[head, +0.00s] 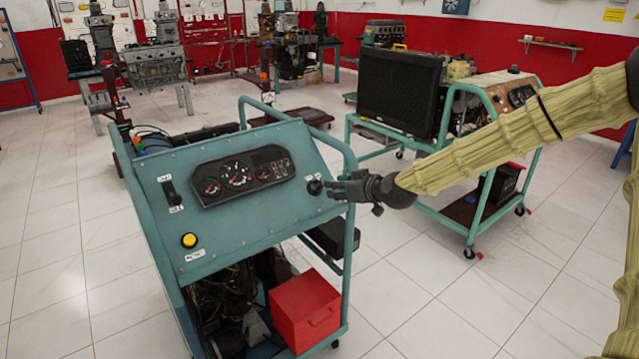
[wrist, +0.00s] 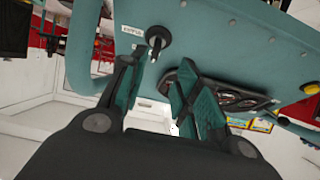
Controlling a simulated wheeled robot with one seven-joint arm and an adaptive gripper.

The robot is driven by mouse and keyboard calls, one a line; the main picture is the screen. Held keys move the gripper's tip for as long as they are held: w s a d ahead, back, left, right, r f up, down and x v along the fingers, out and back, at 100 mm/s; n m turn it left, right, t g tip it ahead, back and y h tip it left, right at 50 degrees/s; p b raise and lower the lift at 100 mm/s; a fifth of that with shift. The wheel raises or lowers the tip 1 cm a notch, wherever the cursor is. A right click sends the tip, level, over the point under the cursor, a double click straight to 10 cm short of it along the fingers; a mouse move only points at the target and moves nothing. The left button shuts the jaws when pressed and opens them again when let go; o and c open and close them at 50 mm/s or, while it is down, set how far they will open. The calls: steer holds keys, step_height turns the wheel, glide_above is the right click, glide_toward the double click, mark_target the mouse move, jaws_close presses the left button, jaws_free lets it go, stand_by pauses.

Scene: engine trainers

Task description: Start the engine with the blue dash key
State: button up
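The blue-green dash panel (head: 240,225) stands at centre in the head view, on a wheeled engine stand. A black round key switch (head: 314,186) sits at its right side, and it also shows in the wrist view (wrist: 158,37) beside a small white label. A short, pale metallic piece shows at the switch, but I cannot make out the key's shape. My gripper (head: 332,187) is just right of the switch. In the wrist view my gripper (wrist: 160,68) has its two teal-padded fingers spread, with the switch beyond the gap between their tips. Nothing shows between them.
A gauge cluster (head: 238,176), a black lever switch (head: 173,192) and a yellow button (head: 189,240) are on the panel. A tube frame (head: 350,230) runs along its right edge, below my gripper. A second engine stand (head: 480,190) is behind right.

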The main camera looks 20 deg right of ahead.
mark_target(319, 180)
steer(key=shift+w+d+r+p+x, duration=0.15)
steer(key=shift+r+x, duration=0.1)
steer(key=shift+x, duration=1.55)
steer(key=shift+w+r+p+x, duration=0.15)
steer(key=shift+r+x, duration=0.05)
steer(key=shift+x, duration=1.55)
steer(key=shift+w+d+r+p+x, duration=0.15)
steer(key=shift+r+x, duration=0.1)
steer(key=shift+x, duration=1.55)
steer(key=shift+c, duration=0.5)
jaws_close()
